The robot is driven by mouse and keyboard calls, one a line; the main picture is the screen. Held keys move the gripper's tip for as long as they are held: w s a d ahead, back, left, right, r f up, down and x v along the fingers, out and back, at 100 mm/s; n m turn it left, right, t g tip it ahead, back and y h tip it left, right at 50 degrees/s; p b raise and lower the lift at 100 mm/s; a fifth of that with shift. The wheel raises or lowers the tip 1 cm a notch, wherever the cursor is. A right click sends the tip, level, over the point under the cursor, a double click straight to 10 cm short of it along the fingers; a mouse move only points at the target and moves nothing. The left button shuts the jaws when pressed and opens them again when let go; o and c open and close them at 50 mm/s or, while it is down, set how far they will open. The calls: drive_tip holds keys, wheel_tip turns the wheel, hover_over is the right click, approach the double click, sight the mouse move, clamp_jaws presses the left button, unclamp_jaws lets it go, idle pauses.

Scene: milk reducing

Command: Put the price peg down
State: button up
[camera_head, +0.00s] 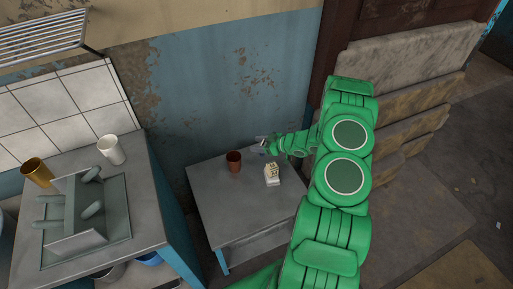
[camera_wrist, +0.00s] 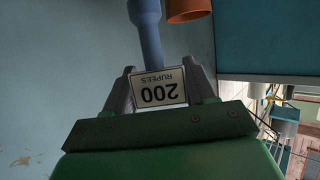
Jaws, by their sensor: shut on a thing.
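The price peg (camera_wrist: 160,87) shows in the wrist view as a white card with a dark border. It reads "200 RUPEES" upside down and sits between the two grey fingers. A blue rod (camera_wrist: 148,32) runs up from behind the card; I cannot tell if it is part of the peg. My gripper (camera_wrist: 159,76) is shut on the peg. In the head view my gripper (camera_head: 263,143) is small, over the back edge of the low grey table (camera_head: 230,206), close to the wall. The peg is too small to read there.
A brown cup (camera_head: 233,162) stands on the low table, left of my gripper; a brown cup also shows in the wrist view (camera_wrist: 188,10). A cream block with markings (camera_head: 272,176) stands nearer. The table's front left is clear. A counter (camera_head: 150,205) stands left.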

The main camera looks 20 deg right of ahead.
drive_tip(key=w+d+f, duration=0.1)
drive_tip(key=w+f, duration=0.5)
drive_tip(key=shift+d, duration=0.35)
drive_tip(key=shift+w+f, duration=0.15)
drive_tip(key=shift+w+f, duration=0.25)
drive_tip(key=shift+f, duration=0.2)
drive_tip(key=shift+d+f, duration=0.1)
drive_tip(key=shift+f, duration=1.2)
drive_tip(key=shift+f, duration=0.1)
drive_tip(key=o, duration=1)
